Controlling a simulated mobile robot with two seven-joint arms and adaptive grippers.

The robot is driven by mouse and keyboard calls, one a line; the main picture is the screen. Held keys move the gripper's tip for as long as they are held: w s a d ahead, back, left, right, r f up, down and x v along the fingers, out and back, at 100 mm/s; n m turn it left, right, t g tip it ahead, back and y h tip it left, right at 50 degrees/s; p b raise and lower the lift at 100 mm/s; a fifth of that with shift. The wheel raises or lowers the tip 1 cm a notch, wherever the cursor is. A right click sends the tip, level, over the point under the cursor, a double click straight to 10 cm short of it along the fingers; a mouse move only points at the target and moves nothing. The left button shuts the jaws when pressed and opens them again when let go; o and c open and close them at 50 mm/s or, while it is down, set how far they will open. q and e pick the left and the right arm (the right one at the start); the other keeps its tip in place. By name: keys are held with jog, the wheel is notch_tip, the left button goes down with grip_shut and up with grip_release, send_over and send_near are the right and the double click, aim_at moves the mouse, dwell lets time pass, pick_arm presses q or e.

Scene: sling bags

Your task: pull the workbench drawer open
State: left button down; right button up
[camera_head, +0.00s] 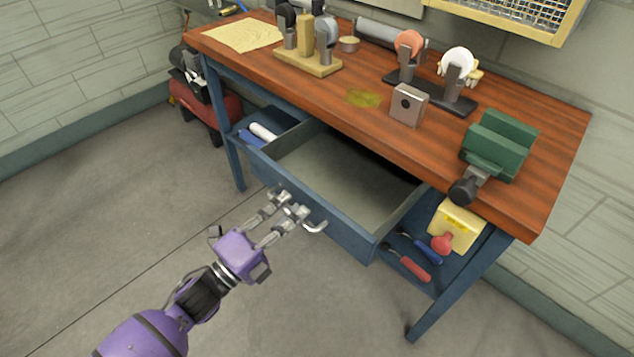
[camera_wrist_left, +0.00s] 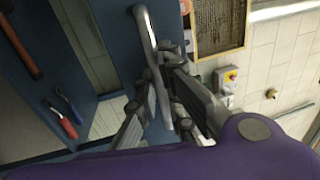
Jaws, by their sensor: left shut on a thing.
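The workbench (camera_head: 345,85) has a reddish wooden top and a blue frame. Its blue drawer (camera_head: 345,232) is pulled well out, and its grey inside looks empty. My left gripper (camera_head: 286,206) is at the drawer's front, shut on the metal handle (camera_head: 316,227). The fingers hide part of the handle. In the left wrist view the handle (camera_wrist_left: 146,38) runs between the fingers of my left gripper (camera_wrist_left: 158,92), against the blue drawer front (camera_wrist_left: 112,30). My right gripper is not in view.
A green vise (camera_head: 500,145), a grinder (camera_head: 456,80) and a metal block (camera_head: 408,104) stand on the benchtop. The lower shelf holds screwdrivers (camera_head: 410,265) and a yellow box (camera_head: 456,226). A red machine (camera_head: 205,105) stands at left. The floor before the drawer is clear.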

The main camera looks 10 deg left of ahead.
pick_arm(q)
jog(key=r+v, duration=0.1)
jog(key=v, duration=0.6)
jog(key=shift+p, duration=0.4)
jog(key=shift+r, duration=0.1)
jog(key=c, duration=2.1)
grip_release()
jog(key=v, duration=1.2)
jog(key=shift+s, duration=0.1)
